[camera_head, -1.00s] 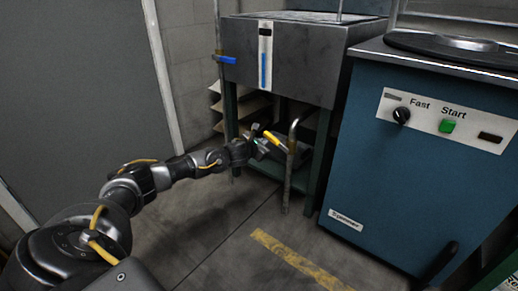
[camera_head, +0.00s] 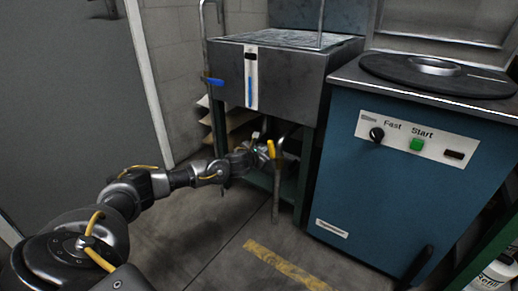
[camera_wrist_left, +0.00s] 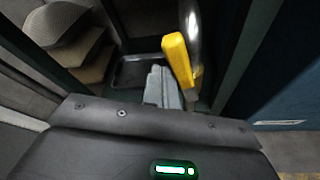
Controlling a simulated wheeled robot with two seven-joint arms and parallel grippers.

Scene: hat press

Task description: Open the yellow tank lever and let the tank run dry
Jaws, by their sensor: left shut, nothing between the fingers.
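The grey metal tank (camera_head: 285,88) stands at the back on a dark green frame. A white gauge (camera_head: 251,66) on its front shows a blue strip in its lower part. The yellow lever (camera_head: 271,149) sits on an upright pipe (camera_head: 276,190) below the tank and points steeply upward. It also shows in the left wrist view (camera_wrist_left: 177,58). My left gripper (camera_head: 260,151) is shut and empty, just left of the lever. In the left wrist view its fingers (camera_wrist_left: 161,88) lie beside the lever; I cannot tell whether they touch. My right gripper is not in view.
A blue lever (camera_head: 213,81) sits on a pipe left of the tank. A teal machine (camera_head: 375,200) with a knob and green button stands close on the right. A dark tray (camera_wrist_left: 140,72) lies beyond the fingers. The floor in front is clear.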

